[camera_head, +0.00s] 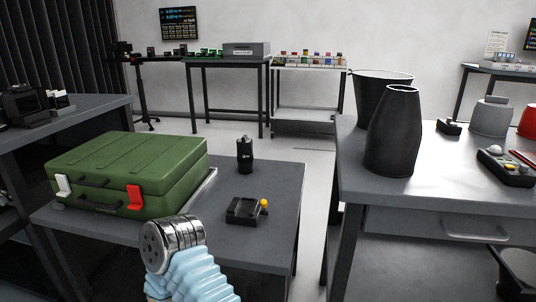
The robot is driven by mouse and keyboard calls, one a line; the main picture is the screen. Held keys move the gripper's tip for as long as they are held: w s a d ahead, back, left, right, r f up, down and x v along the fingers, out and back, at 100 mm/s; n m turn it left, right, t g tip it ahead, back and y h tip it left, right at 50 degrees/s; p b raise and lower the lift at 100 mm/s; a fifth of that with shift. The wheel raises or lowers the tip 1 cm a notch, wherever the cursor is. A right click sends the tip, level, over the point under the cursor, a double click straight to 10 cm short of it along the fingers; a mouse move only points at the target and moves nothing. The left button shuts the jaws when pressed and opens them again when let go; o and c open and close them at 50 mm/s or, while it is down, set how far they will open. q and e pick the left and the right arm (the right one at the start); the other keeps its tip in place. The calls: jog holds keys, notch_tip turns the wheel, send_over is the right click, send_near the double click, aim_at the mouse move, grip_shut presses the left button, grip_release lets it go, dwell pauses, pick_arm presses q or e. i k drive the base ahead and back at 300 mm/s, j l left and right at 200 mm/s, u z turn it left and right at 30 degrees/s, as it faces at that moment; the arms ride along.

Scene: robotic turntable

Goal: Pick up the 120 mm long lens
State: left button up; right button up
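A small black upright cylinder (244,156) with pale markings stands on the grey table in the middle. It looks like a lens, but its markings are too small to read. A low black device (243,212) with a yellow knob sits in front of it, apart from it. No gripper fingers show in view. A silver round end on a pale blue ribbed sleeve (190,262) rises at the bottom edge; I cannot tell what it is.
A green case (128,172) with red and white latches fills the left of the table (272,190). A right-hand table (425,185) holds a tall dark tapered vessel (392,135), a dark bucket (371,92) and a handheld controller (505,165). A floor gap separates both tables.

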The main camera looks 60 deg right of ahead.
aim_at(245, 152)
jog(key=z, duration=1.9)
jog(key=j+z, duration=0.1)
jog(key=z, duration=0.3)
jog(key=j+z, duration=0.1)
jog(key=z, duration=0.3)
jog(key=k+j+z, duration=0.1)
jog(key=z, duration=0.3)
